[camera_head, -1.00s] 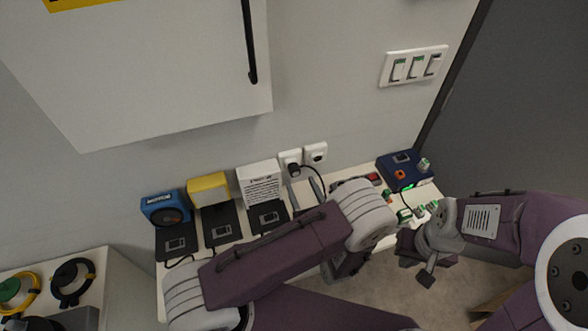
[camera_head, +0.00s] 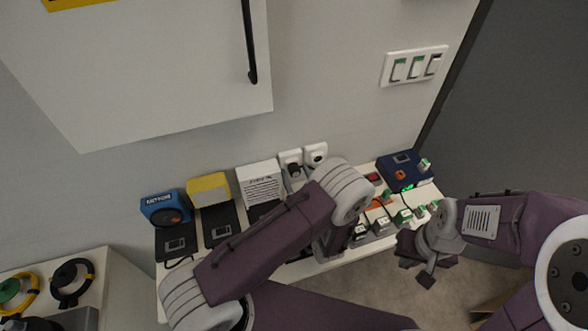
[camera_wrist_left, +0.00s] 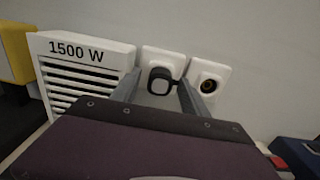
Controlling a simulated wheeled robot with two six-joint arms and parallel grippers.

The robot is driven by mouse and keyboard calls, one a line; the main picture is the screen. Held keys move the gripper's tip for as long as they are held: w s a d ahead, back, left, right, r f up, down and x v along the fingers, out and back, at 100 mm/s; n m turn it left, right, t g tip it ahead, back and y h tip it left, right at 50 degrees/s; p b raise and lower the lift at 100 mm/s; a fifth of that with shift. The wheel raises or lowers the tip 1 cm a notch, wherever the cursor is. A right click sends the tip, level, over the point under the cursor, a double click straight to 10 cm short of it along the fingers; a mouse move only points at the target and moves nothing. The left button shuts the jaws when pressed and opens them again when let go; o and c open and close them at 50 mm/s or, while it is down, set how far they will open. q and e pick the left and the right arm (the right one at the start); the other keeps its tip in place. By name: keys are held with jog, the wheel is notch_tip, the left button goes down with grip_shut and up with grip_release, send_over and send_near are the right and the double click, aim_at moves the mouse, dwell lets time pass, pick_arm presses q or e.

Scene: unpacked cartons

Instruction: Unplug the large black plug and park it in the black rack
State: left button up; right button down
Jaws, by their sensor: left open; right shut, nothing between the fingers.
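The large black plug (camera_head: 294,169) sits in the left of two white wall sockets (camera_head: 316,154). In the left wrist view the plug (camera_wrist_left: 160,80) shows as a dark block at the socket face, with a black cord off its right side. My left gripper (camera_wrist_left: 158,91) is open, with one grey finger on each side of the plug and gaps visible between. In the head view its fingers are mostly hidden behind my wrist. My right gripper (camera_head: 427,277) is shut and empty, in front of the table at the right. I cannot pick out the black rack for certain.
A white 1500 W heater (camera_head: 261,181), a yellow box (camera_head: 208,189) and a blue box (camera_head: 165,207) stand along the wall, with black pads before them. A dark blue unit (camera_head: 404,171) stands at the right, with several small green-and-white plugs near it. My left arm covers the table's middle.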

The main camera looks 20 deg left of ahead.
aim_at(296, 174)
dwell(0.5)
pick_arm(q)
grip_shut()
jog(key=shift+d, duration=0.1)
jog(key=shift+v, duration=2.9)
jog(key=shift+s, duration=0.1)
